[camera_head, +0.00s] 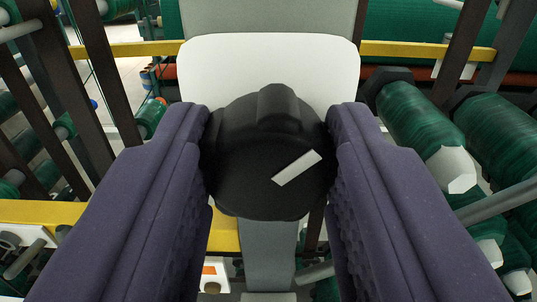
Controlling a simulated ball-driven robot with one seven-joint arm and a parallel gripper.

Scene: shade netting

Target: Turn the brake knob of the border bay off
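The black round brake knob (250,165) sits in front of a white rounded plate (330,70). A raised black grip stands at its top. A white bar mark (297,168) on its face slants up to the right. My gripper (268,150) has its two purple padded fingers on either side of the knob, at its left and right rims. The fingers appear to touch both sides of the knob, so the gripper looks shut on it. The contact faces are partly hidden behind the fingers.
Yellow rails (415,50) run across behind the plate. Rolls of green netting (420,125) lie at the right and behind. Dark slanted bars (105,70) stand at the left. A grey post (268,250) runs below the knob.

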